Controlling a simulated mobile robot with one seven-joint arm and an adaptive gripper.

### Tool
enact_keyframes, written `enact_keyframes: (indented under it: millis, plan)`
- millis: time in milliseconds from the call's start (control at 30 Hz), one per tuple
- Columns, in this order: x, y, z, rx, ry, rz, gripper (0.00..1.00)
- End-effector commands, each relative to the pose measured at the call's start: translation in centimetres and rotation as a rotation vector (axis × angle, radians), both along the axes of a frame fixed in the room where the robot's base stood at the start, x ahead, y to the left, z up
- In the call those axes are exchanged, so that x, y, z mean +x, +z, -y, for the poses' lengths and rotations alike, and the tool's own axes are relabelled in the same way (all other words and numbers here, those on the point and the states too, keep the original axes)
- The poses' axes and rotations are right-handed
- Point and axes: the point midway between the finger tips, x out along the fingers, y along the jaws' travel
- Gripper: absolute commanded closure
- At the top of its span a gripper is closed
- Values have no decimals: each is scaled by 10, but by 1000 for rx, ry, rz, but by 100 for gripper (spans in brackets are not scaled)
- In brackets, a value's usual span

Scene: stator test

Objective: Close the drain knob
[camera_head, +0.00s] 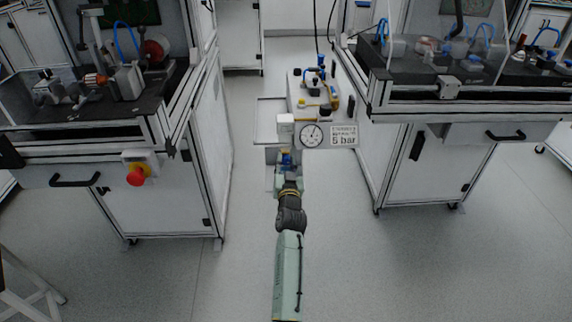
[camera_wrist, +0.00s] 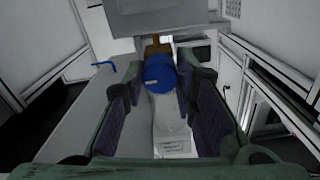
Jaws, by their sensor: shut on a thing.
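The blue drain knob (camera_wrist: 160,75) shows in the wrist view between the fingers of my gripper (camera_wrist: 158,88), below a grey box-like part. My gripper is shut on the knob, with a dark ribbed pad at each side. A brass-coloured fitting (camera_wrist: 158,47) shows just behind the knob. Whether the knob is turned open or closed is hard to tell.
A sign reading 5 bar (camera_head: 344,136) is right of the gauge. A left workbench (camera_head: 90,118) with a red emergency button (camera_head: 137,176) and a right workbench (camera_head: 450,105) flank the aisle. Open floor (camera_head: 245,250) lies around my arm.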

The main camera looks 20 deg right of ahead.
Motion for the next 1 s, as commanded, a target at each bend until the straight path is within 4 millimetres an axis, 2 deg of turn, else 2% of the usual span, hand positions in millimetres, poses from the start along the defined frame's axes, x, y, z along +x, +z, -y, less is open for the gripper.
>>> enact_keyframes:
  millis: [633,667,933,1000]
  plan:
    - [0,-1,-1,48,1,12,100]
    - [0,-1,-1,48,1,12,72]
    - [0,0,0,45,0,12,54]
    - [0,0,0,45,0,12,54]
